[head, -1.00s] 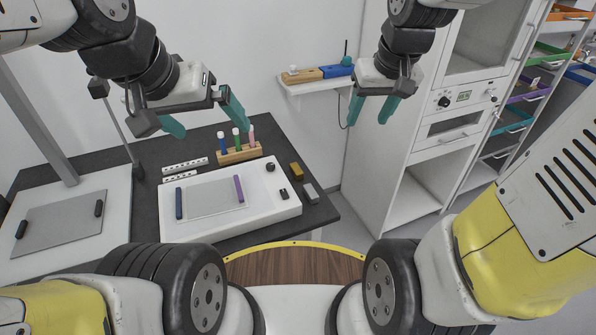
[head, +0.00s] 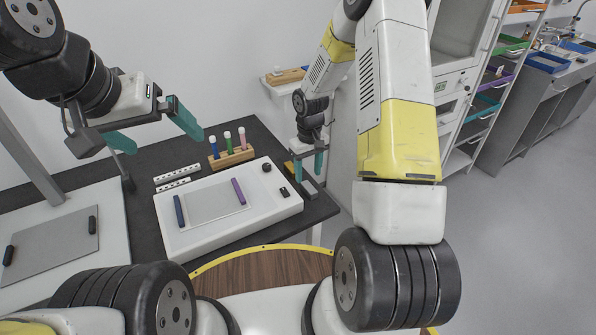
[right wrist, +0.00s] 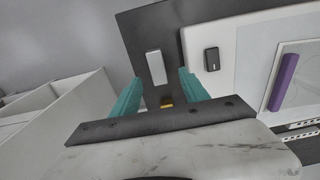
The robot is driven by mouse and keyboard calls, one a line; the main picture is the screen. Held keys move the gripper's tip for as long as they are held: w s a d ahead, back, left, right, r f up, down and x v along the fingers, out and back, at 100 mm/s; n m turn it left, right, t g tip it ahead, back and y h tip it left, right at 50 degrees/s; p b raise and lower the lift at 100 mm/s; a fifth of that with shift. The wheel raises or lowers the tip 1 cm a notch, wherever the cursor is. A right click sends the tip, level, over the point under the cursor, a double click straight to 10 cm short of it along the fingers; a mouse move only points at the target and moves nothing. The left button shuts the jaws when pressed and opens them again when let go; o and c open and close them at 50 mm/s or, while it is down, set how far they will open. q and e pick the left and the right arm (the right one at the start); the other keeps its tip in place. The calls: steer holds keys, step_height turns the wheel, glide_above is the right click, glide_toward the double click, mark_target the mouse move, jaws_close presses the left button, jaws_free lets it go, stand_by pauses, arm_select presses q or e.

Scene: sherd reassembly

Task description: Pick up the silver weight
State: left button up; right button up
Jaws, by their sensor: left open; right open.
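The silver weight (right wrist: 156,67) is a small pale grey block lying on the dark bench top. In the right wrist view it shows just beyond and between my right fingertips, not touched by them as far as I can see. In the head view the silver weight (head: 309,187) shows just below my right gripper (head: 308,171), partly hidden by it. My right gripper is open and empty, pointing down above the bench's right end. It also shows in the right wrist view (right wrist: 160,78). My left gripper (head: 156,132) is open and empty above the bench's left part.
A brass-coloured block (right wrist: 166,101) lies beside the silver weight. A white device (head: 275,212) with a glass plate and knobs stands left of it. A wooden rack (head: 232,159) holds coloured tubes. A wall shelf (head: 281,92) is behind my right arm.

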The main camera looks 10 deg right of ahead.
mark_target(309, 187)
steer(key=f, duration=0.6)
steer(key=shift+w+d, duration=0.15)
steer(key=shift+d, duration=0.1)
jaws_close()
